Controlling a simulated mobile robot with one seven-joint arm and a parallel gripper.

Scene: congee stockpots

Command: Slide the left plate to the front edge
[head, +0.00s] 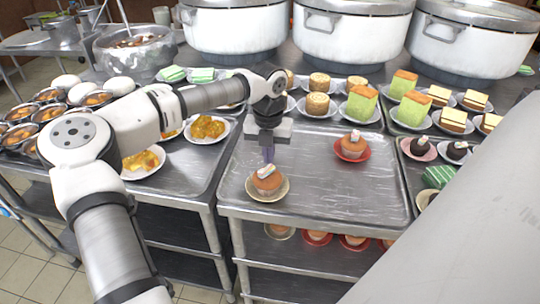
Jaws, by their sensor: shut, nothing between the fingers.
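The left plate (254,192) is a small cream saucer near the front left of the metal cart top. A brown cupcake (268,180) with a pale topping sits on it. My gripper (269,158) points down just behind the cupcake, with its fingers together and nothing held. The fingertips are partly hidden, so I cannot tell whether they touch the cupcake or plate. A second cupcake (352,145) sits on a red plate (342,156) farther back and to the right.
The front edge of the cart top (310,213) runs below the left plate, with bare metal around it. Plates of cakes (362,104) stand behind. Yellow pastries (207,128) are on the left counter. Large white pots (352,38) line the back. More cupcakes sit on the lower shelf.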

